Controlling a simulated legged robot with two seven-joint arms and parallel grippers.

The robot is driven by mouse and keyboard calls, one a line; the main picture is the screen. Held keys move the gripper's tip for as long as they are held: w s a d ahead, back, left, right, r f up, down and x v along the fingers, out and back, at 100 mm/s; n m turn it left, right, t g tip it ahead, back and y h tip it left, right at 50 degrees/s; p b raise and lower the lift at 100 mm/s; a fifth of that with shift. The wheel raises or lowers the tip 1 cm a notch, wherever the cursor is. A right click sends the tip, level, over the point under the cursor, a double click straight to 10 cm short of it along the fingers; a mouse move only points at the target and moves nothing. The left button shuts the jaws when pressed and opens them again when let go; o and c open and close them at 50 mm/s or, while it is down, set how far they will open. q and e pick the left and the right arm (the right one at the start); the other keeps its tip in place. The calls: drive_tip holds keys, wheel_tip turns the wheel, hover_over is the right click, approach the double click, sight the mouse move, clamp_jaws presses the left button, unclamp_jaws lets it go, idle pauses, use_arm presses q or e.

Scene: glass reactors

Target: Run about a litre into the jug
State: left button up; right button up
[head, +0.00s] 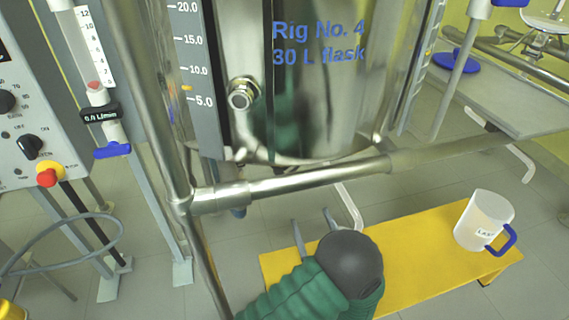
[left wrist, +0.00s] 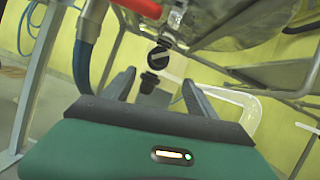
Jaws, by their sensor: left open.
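The jug (head: 484,222) is a translucent white pot with a blue handle and a printed label. It stands upright on the right part of a yellow bench. The large shiny vessel (head: 320,90), marked "Rig No. 4 30 L flask", hangs in a steel frame above. My left gripper (head: 313,225) is open and empty below the frame's rail, left of the jug. In the left wrist view, a round black knob-like part (left wrist: 160,57) shows ahead, between and beyond the open fingers. A black fitting (left wrist: 150,84) is under it. My right gripper is not in view.
The yellow bench (head: 425,255) has free room left of the jug. A steel rail (head: 300,182) crosses above my left gripper. A control panel with a red stop button (head: 47,178) and a flowmeter (head: 95,85) stand at left. In the left wrist view, a blue hose (left wrist: 80,55) hangs close at left.

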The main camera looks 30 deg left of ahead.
use_arm(q)
drive_tip(key=b+x, duration=0.7)
drive_tip(key=x, duration=0.8)
drive_tip(key=shift+w+a+r, duration=0.15)
drive_tip(key=shift+w+a, duration=0.1)
drive_tip(key=shift+w, duration=0.05)
drive_tip(key=shift+w+a+r, duration=0.1)
drive_tip(key=shift+a+r, duration=0.05)
drive_tip(key=shift+a, duration=0.15)
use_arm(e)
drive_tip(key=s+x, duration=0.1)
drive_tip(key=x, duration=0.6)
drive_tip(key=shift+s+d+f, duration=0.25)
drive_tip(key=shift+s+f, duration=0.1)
use_arm(q)
drive_tip(key=shift+c, duration=0.4)
